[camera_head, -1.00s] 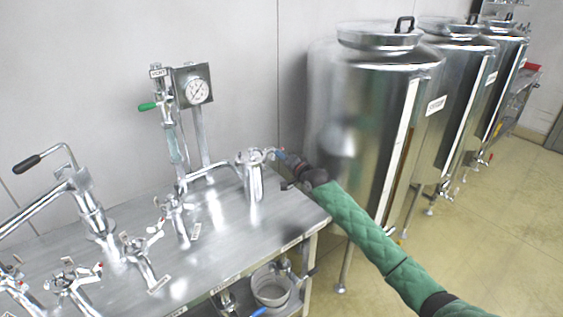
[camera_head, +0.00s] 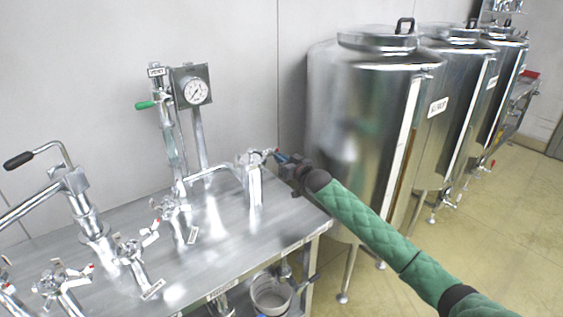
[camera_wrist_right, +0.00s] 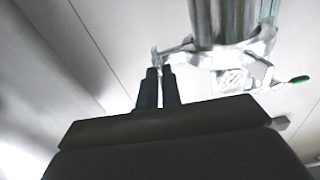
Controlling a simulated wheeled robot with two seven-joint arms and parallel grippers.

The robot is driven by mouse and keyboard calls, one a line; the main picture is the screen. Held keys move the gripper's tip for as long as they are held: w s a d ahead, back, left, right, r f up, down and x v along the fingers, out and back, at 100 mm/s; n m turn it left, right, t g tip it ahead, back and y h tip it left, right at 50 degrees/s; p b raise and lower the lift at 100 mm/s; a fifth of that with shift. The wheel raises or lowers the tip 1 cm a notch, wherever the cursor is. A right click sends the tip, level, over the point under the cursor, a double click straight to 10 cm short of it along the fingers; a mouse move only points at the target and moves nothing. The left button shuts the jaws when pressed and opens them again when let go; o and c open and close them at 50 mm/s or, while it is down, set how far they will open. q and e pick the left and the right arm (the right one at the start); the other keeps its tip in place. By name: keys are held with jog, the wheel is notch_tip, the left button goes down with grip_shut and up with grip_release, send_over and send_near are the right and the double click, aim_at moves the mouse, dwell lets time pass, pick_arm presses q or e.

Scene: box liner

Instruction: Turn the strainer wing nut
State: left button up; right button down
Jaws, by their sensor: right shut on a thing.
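The strainer (camera_head: 252,180) is a shiny metal cylinder standing upright near the right end of the steel table. A clamp (camera_wrist_right: 235,58) circles it in the right wrist view, and its wing nut (camera_wrist_right: 157,60) shows small at the clamp's left end. My right gripper (camera_head: 277,155) reaches in from the right at the top of the strainer. In the right wrist view its two dark fingers (camera_wrist_right: 159,72) are close together on the wing nut, whose outline is mostly hidden between the tips. My left gripper is in neither current view.
The steel table (camera_head: 225,255) carries several valves and a pressure gauge (camera_head: 196,91) on a post. A lever with a black grip (camera_head: 19,160) stands at left. Large steel tanks (camera_head: 365,130) stand close behind my right arm. A pot (camera_head: 270,294) sits under the table.

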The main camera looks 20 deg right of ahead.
pick_arm(q)
jog(key=shift+w+d+r, duration=0.15)
jog(key=shift+r, duration=0.35)
jog(key=shift+w+d+r, duration=0.1)
jog(key=shift+w+r, duration=0.05)
jog(key=shift+r, duration=0.35)
pick_arm(e)
jog(key=shift+f+n, duration=0.1)
jog(key=shift+n, duration=1)
jog(key=c, duration=1.6)
grip_release()
pick_arm(q)
jog(key=shift+s+a, duration=0.1)
jog(key=shift+f+b, duration=0.1)
jog(key=shift+b, duration=0.2)
pick_arm(e)
jog(key=shift+s, duration=0.1)
